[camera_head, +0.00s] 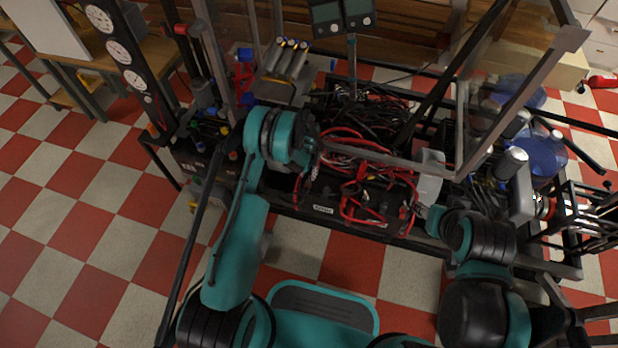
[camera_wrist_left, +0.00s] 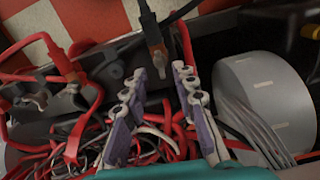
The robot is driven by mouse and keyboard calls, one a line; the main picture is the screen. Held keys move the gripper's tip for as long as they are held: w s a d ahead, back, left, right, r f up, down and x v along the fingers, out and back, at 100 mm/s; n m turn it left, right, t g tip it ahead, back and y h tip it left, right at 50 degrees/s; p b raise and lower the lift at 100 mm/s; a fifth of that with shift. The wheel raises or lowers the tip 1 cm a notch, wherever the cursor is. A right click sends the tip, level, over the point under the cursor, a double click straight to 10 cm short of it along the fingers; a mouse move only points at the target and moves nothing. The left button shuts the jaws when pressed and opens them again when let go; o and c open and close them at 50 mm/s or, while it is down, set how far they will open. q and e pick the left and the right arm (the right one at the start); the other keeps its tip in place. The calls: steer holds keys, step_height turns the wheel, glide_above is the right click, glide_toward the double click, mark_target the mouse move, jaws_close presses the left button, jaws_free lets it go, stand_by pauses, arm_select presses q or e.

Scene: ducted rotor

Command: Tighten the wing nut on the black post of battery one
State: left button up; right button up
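In the left wrist view, my left gripper (camera_wrist_left: 158,76) is open, with its two purple-and-grey fingers apart. Between and just beyond the fingertips is a small metal fitting, which looks like the wing nut (camera_wrist_left: 159,62) on a post, at the end of a black cable (camera_wrist_left: 148,22). I cannot tell whether the fingers touch it. In the head view, my left gripper (camera_head: 308,168) reaches down over the dark batteries (camera_head: 322,209), and my wrist hides the post. My right arm is at the right of the rig; its gripper is too unclear to read.
Red cables (camera_head: 365,160) lie tangled across the rig. Another terminal with a red cable (camera_wrist_left: 68,66) is left of the fingers. A large grey cylinder (camera_wrist_left: 262,100) stands close to the right finger. A slanted metal frame bar (camera_head: 520,90) crosses the right side.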

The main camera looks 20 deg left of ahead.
mark_target(308, 181)
arm_select(q)
steer(key=shift+f+b, duration=0.5)
steer(key=shift+f, duration=1.3)
jaws_close()
